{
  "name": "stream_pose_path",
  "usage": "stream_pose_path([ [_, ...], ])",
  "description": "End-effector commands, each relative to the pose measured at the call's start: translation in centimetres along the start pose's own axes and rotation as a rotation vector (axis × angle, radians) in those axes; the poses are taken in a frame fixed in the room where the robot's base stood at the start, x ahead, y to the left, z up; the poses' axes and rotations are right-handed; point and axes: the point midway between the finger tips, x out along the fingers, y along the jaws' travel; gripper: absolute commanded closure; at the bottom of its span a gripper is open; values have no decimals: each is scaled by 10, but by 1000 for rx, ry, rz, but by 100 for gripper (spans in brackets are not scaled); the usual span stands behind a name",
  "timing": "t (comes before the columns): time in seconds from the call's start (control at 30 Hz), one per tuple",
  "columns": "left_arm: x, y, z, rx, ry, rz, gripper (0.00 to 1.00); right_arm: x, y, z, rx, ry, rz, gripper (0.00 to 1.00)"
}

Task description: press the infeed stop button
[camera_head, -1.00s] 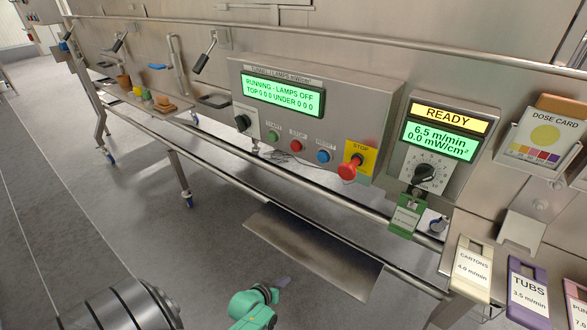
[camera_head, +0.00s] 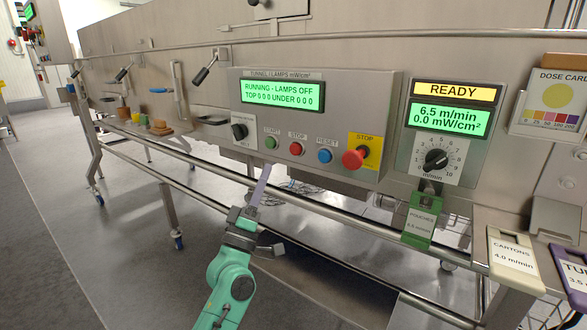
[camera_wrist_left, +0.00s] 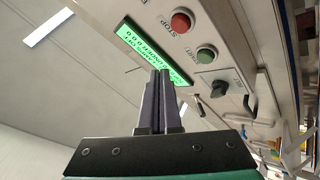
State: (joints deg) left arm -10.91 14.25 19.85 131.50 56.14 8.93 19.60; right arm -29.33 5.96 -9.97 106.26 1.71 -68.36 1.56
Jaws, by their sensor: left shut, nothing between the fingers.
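A grey control panel carries a small red button (camera_head: 296,149) labelled STOP, between a green START button (camera_head: 270,143) and a blue RESET button (camera_head: 325,156). A larger red mushroom button (camera_head: 355,159) sits on a yellow STOP plate to their right. No readable label marks any of them as infeed. My left gripper (camera_head: 263,172) is shut and empty, its fingers pointing up just below the START button. In the left wrist view, the shut fingers (camera_wrist_left: 160,75) overlap the panel's green display; the red button (camera_wrist_left: 181,21) and green button (camera_wrist_left: 206,53) show to their upper right. My right gripper is out of view.
A black knob (camera_head: 239,131) sits left of START. A steel rail runs below the panel. A READY display (camera_head: 451,90) with a speed dial (camera_head: 436,159) and a hanging green tag (camera_head: 419,228) stands to the right. Another red button (camera_head: 12,43) shows far left.

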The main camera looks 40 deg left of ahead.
Motion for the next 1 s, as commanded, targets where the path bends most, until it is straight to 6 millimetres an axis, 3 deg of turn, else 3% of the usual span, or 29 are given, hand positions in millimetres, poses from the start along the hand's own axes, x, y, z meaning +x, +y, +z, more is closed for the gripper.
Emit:
stream_pose_path([
  [0.17,1,20,-11,-34,36,56,100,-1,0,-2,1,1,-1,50],
  [0.47,2,20,-11,-34,35,55,100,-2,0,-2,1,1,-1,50],
  [0.67,14,12,-4,-35,36,54,100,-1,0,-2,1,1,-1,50],
  [1.0,50,-11,22,-33,35,53,100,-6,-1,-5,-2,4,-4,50],
])
